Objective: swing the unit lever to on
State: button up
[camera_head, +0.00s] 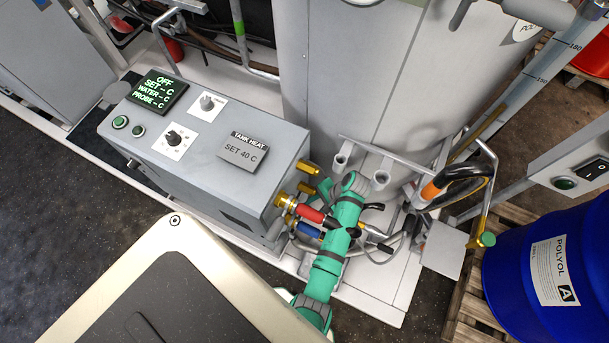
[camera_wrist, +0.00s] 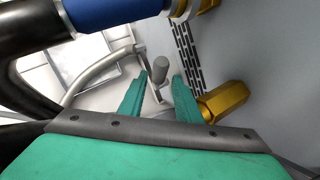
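The unit is a grey box (camera_head: 210,150) with a display (camera_head: 160,92) reading OFF, SET --C, WATER --C and PROBE --C. In the wrist view a short lever with a rounded grey grip (camera_wrist: 161,65) stands by the unit's slotted side panel; I take it to be the unit lever. My gripper (camera_wrist: 160,75) is open, its two teal fingers on either side of the line to this grip. I cannot tell whether they touch it. In the head view my teal arm reaches to the unit's hose side, and the lever is not clearly visible there.
Brass fittings with a red hose end (camera_head: 311,213) and a blue one (camera_head: 308,230) crowd the unit's side. In the wrist view a blue sleeve (camera_wrist: 105,12) and a brass fitting (camera_wrist: 224,100) flank the fingers. A tank (camera_head: 365,70) and blue drum (camera_head: 535,275) stand right.

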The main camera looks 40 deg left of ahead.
jog(key=shift+x, duration=3.7)
grip_shut()
jog(key=shift+d, duration=0.1)
